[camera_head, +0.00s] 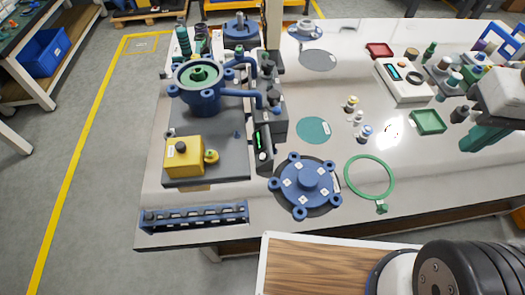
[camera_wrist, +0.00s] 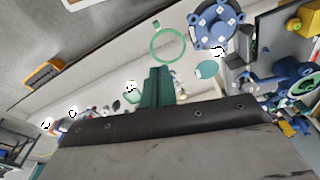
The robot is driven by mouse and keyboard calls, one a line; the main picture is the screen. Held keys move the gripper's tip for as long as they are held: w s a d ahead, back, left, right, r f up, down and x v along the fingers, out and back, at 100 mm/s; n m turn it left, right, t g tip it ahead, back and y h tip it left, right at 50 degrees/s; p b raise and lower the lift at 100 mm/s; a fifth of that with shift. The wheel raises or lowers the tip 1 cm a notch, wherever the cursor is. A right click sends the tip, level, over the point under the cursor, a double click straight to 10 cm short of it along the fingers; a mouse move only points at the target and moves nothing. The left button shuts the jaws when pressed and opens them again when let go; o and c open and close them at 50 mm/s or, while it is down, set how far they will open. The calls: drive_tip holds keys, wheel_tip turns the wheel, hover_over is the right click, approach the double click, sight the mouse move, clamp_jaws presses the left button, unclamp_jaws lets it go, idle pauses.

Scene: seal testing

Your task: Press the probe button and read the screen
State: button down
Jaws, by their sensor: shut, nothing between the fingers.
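A dark handheld device (camera_head: 263,142) with a small lit green screen lies at the right edge of the dark grey plate in the head view. It looks like the probe; a small pale spot near its lower end may be its button. The screen's text is too small to read. My gripper (camera_head: 474,142) is at the far right of the head view, well away from this device, with its teal fingers together and empty. The fingers (camera_wrist: 158,84) also show shut in the wrist view, pointing over the table. I cannot make out the device clearly there.
A blue flanged lid (camera_head: 307,184) and a green ring (camera_head: 369,177) lie near the table's front. A blue valve body (camera_head: 205,100) and a yellow box (camera_head: 185,158) stand on the plate. A white meter (camera_head: 405,88) and a green tray (camera_head: 428,121) are near my gripper.

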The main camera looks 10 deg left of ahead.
drive_tip(key=w+a+f+n+h, duration=0.3)
drive_tip(key=w+n+h, duration=0.1)
drive_tip(key=w+n, duration=0.4)
drive_tip(key=n+t+h, duration=0.2)
drive_tip(key=n+t, duration=0.4)
drive_tip(key=n, duration=1.2)
hover_over(262, 156)
drive_tip(key=w+d, duration=0.2)
drive_tip(key=d, duration=0.3)
wheel_tip(262, 156, down, 10)
drive_tip(key=s+a+f+n+t+y, duration=0.1)
drive_tip(key=s+a+f+n, duration=0.1)
drive_tip(key=a+f+n, duration=0.2)
drive_tip(key=s+a+f+n+t+y, duration=0.2)
drive_tip(key=s+a+f+n, duration=0.1)
drive_tip(key=a, duration=0.6)
drive_tip(key=shift+s+a+f+n, duration=0.15)
drive_tip(key=shift+a+f+n, duration=0.05)
drive_tip(key=shift+f+n, duration=0.55)
drive_tip(key=shift+d+r, duration=0.1)
drive_tip(key=shift+w+d+f, duration=0.25)
drive_tip(key=shift+d+f, duration=0.7)
drive_tip(key=shift+f, duration=0.15)
drive_tip(key=shift+w+d+f, duration=0.2)
drive_tip(key=shift+d+f, duration=0.75)
drive_tip(key=shift+f, duration=0.1)
drive_tip(key=shift+w+d+f, duration=0.25)
drive_tip(key=shift+d+f, duration=0.7)
drive_tip(key=shift+f, duration=0.15)
